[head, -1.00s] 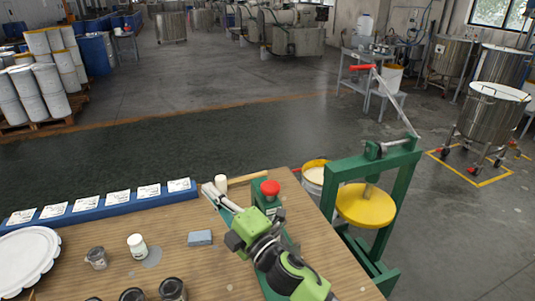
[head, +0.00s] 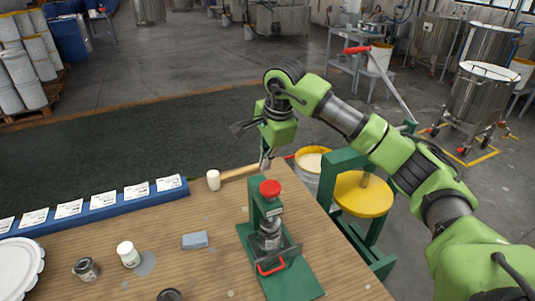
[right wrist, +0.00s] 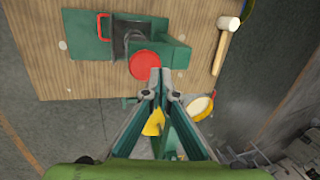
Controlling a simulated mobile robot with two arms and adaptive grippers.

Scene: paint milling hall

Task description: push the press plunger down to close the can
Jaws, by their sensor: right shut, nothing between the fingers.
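The small green press (head: 290,283) stands on the wooden table, with its red plunger knob (head: 270,188) on top. A metal can (head: 269,233) sits under the plunger, behind a red handle (head: 271,267). Whether its lid is seated I cannot tell. My right gripper (head: 265,164) is shut and empty, pointing down behind the knob. In the right wrist view the fingertips (right wrist: 157,78) lie at the edge of the red knob (right wrist: 145,66); contact cannot be told. My left gripper is not in view.
A mallet (head: 213,181) lies at the table's back edge. A blue label rack (head: 104,206), small jars and a grey-blue block (head: 195,240) are to the left. A large green press with a yellow disc (head: 362,194) stands beyond the table's right edge.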

